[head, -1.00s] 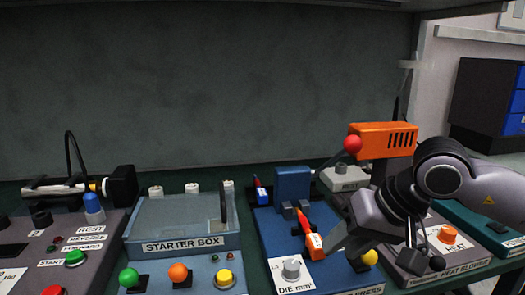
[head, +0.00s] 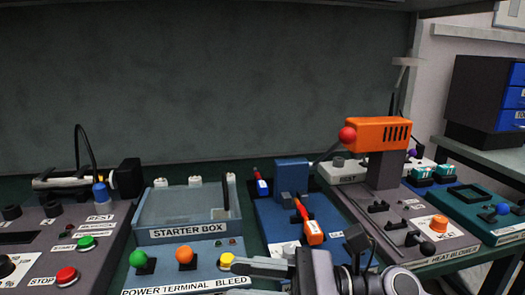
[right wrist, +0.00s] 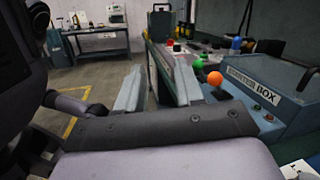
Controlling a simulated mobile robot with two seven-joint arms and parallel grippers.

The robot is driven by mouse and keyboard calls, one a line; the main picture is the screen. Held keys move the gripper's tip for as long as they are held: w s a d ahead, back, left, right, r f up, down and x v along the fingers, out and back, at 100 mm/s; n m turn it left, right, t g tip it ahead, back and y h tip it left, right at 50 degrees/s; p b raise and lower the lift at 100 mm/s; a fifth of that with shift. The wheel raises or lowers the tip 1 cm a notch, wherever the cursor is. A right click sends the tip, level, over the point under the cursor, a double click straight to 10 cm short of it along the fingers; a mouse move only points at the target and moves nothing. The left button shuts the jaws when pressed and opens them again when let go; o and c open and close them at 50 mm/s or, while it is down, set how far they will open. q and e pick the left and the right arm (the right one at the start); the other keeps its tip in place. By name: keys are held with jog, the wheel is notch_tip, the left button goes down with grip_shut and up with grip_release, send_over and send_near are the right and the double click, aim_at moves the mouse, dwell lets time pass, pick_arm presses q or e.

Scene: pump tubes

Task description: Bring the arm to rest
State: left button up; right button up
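My right arm reaches in at the bottom of the head view, low at the near edge of the consoles. Its gripper (head: 228,265) points left in front of the starter box (head: 188,232). In the right wrist view the two grey fingers of this gripper (right wrist: 158,75) stand apart with nothing between them, so it is open and empty. The starter box (right wrist: 262,80) is to the right of the fingers there. My left gripper is in neither view.
A blue press (head: 275,215) with a red-orange handled tool (head: 313,232) stands behind my right arm. The heat blower console has an orange blower (head: 378,134). Green (head: 137,258), orange (head: 184,255) and yellow (head: 227,261) knobs stick up near the gripper.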

jog(key=w+d+f+m+t+h, duration=0.2)
jog(key=d+f+m+t+h, duration=0.3)
jog(key=m, duration=0.7)
jog(key=w+d+f+m+t+h, duration=0.15)
jog(key=f+m+t, duration=0.35)
jog(key=m, duration=0.7)
jog(key=w+d+f+m+t+h, duration=0.2)
jog(key=d+f+m+t+h, duration=0.15)
jog(key=m+t, duration=0.6)
jog(key=s+d+f+m+g+h, duration=0.2)
jog(key=s+d+f+m+g, duration=0.15)
jog(key=f+m, duration=0.35)
jog(key=s+d+f+m+g+h, duration=0.3)
jog(key=s+f+m, duration=0.2)
jog(key=f+m, duration=0.15)
jog(key=s+d+f+m+g+h, duration=0.2)
jog(key=s+d+f+m+g, duration=0.15)
jog(key=f+m, duration=0.3)
notch_tip(320, 180, up, 9)
jog(key=s+d+p, duration=0.1)
jog(key=s+p, duration=0.1)
jog(key=p, duration=1)
jog(key=shift+d+f+p, duration=0.15)
jog(key=shift+d+p, duration=0.15)
jog(key=shift+p, duration=0.05)
jog(key=shift+t, duration=0.25)
